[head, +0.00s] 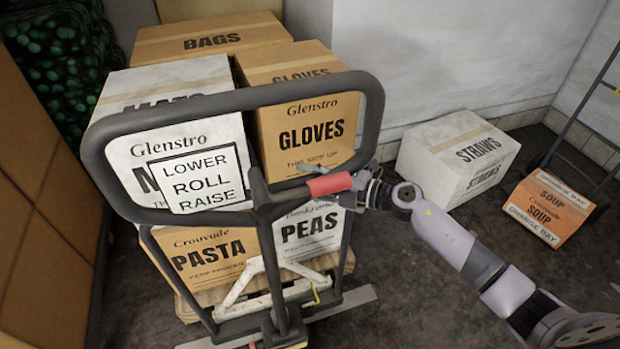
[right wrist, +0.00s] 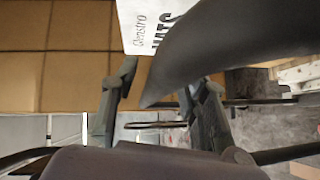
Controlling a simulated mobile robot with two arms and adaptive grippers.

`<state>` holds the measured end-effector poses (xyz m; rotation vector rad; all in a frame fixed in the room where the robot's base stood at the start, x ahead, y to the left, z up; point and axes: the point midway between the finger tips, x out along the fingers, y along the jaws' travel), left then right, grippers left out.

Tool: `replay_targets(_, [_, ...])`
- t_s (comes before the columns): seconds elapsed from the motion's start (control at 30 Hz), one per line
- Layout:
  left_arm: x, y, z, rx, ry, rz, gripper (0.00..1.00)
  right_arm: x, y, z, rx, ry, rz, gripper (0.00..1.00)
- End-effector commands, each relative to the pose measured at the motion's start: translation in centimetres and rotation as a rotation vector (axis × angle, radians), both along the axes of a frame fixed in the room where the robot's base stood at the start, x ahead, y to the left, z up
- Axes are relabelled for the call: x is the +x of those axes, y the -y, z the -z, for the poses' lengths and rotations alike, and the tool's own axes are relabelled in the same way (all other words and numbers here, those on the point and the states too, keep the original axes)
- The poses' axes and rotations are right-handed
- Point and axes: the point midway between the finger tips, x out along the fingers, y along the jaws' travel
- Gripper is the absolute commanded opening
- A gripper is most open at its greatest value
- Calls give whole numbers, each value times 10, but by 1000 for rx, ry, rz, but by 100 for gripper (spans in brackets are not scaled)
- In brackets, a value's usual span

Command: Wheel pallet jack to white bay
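The pallet jack's dark loop handle (head: 228,98) stands upright in the middle of the head view. It carries a "LOWER ROLL RAISE" sign (head: 200,180) and a red grip (head: 330,184) at its lower right. The forks are under a loaded wooden pallet (head: 345,262). My right gripper (head: 358,190) is at the handle's lower right corner, beside the red grip. In the right wrist view its fingers (right wrist: 165,85) are spread, with the dark handle bar (right wrist: 235,45) crossing close by. A gap shows beside the left finger; firm contact is not clear. My left gripper is out of view. I cannot identify a white bay.
Boxes of pasta (head: 205,255), peas (head: 312,232) and gloves (head: 308,130) load the pallet. A straws box (head: 440,165) and soup box (head: 548,208) stand right, by a dark rack or cart frame (head: 575,140). Tan panels (head: 40,220) stand close left. Floor right is partly clear.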

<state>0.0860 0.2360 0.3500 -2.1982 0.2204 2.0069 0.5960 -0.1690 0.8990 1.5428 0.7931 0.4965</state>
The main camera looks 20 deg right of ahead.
Motion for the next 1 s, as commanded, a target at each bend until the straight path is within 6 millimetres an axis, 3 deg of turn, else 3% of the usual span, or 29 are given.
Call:
replay_targets(0.6, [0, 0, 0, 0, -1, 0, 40, 0, 0, 0, 0, 0, 0, 0])
replay_targets(1.0, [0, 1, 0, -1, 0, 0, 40, 0, 0, 0, 1, -1, 0, 0])
